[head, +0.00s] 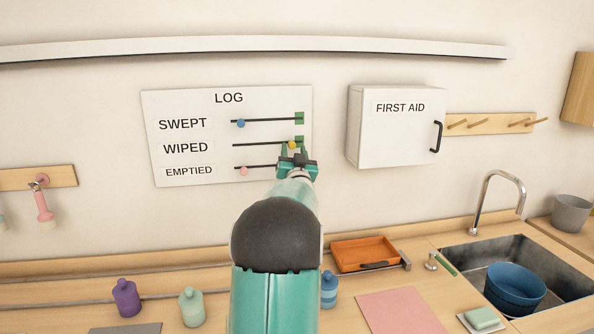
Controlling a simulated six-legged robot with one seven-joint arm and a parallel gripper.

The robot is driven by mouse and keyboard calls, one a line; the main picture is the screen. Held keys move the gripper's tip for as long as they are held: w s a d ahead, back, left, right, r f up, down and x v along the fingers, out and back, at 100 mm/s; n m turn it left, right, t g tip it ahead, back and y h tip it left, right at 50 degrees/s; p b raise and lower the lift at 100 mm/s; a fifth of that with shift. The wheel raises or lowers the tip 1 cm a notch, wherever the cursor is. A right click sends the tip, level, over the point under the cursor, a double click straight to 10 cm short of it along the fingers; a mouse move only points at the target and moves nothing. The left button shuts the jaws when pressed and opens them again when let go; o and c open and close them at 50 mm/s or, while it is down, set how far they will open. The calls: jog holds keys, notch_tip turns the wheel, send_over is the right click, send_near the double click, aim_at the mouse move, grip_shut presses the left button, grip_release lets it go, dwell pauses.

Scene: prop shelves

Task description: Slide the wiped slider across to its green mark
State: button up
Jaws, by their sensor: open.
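The white log board (225,103) hangs on the wall with three slots labelled swept, wiped and emptied. The wiped slider is a yellow knob (292,145) near the right end of its slot, close to the wiped row's green mark (300,140). My gripper (292,152) is open at the knob, with a finger to each side of it in the picture. Whether the fingers touch the knob cannot be told. My gripper covers the right end of the emptied row and its mark.
The blue swept slider (241,123) and pink emptied slider (244,171) sit toward the left of their slots. A first aid cabinet (395,135) juts out right of the board. Below are bottles, an orange tray (365,253) and a sink (480,252).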

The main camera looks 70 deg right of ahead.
jog(key=v, duration=1.2)
jog(key=shift+d, duration=0.1)
